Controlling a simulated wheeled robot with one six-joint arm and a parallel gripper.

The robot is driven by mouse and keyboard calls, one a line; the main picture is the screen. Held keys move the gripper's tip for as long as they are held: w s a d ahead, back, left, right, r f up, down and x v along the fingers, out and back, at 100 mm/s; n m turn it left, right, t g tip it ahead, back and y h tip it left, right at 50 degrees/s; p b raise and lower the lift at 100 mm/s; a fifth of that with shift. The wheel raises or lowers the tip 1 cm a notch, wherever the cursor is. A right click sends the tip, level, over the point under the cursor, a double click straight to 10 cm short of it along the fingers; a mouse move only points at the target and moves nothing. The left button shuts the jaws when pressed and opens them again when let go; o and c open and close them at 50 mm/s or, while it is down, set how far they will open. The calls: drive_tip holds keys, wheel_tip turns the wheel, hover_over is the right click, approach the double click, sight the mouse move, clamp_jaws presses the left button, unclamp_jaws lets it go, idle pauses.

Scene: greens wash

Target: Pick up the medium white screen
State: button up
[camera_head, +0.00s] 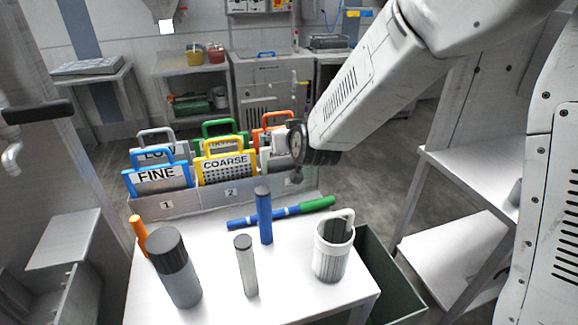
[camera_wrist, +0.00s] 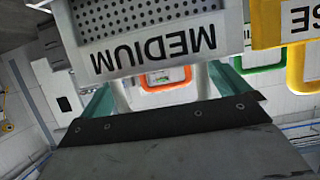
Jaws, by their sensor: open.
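The medium white screen (camera_wrist: 150,38) fills the top of the wrist view, its MEDIUM label upside down and its perforated panel grey. In the head view only a pale part of it (camera_head: 278,158) shows in the right slot of the rack, behind my arm. My gripper (camera_wrist: 160,93) is open. Its teal fingers stand at the two sides of the white handle legs, just by the screen's top edge. The handle's top bar is hidden by the dark gripper body, so I cannot tell whether the fingers touch it.
The rack (camera_head: 180,205) also holds the blue FINE screen (camera_head: 158,178) and yellow COARSE screen (camera_head: 226,167). Green (camera_head: 222,125) and orange (camera_head: 272,118) handles stand behind. Several upright cylinders, including a blue one (camera_head: 264,220), and a white mug (camera_head: 332,250) are on the table in front.

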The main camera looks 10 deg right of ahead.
drive_tip(key=c, duration=1.3)
drive_tip(key=shift+c, duration=0.2)
drive_tip(key=shift+r, duration=0.15)
